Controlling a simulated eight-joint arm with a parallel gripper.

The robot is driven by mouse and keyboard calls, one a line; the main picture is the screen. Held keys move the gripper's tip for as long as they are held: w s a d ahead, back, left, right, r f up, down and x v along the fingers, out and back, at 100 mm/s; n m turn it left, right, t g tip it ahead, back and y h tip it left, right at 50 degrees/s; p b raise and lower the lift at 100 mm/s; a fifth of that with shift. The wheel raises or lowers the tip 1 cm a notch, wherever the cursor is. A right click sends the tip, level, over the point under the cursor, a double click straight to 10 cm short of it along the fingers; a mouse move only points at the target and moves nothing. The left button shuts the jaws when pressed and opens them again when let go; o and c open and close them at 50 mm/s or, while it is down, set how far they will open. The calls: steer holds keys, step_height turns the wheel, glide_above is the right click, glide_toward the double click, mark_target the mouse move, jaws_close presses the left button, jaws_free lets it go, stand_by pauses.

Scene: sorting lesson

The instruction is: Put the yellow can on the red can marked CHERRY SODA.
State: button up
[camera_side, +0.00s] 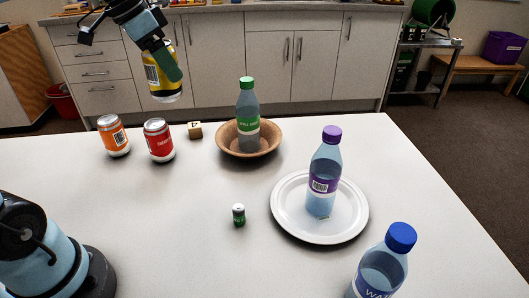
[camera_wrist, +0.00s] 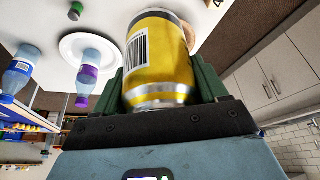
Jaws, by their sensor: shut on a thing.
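The yellow can (camera_side: 160,82) is held in my gripper (camera_side: 166,62), up in the air above the far left part of the table. It fills the middle of the wrist view (camera_wrist: 158,58), between the green fingers, with its barcode side showing. My gripper is shut on it, and the can is slightly tilted in the side view. The red can (camera_side: 159,141) stands upright on the table, below the yellow can and apart from it. Its label lettering is too small to read surely. The red can is not visible in the wrist view.
An orange can (camera_side: 113,136) stands close left of the red can, and a wooden cube (camera_side: 195,131) lies close right. A bowl (camera_side: 229,146) holds a green-capped bottle (camera_side: 247,108). A plate (camera_side: 285,218) bears a purple-capped bottle (camera_side: 325,172). The table's middle front is mostly clear.

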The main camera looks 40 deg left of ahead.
steer(key=shift+w+a+f, duration=0.2)
steer(key=shift+a+f, duration=4.95)
steer(key=shift+f, duration=0.1)
steer(key=o, duration=1)
steer(key=v, duration=1.2)
steer(key=shift+a, duration=0.1)
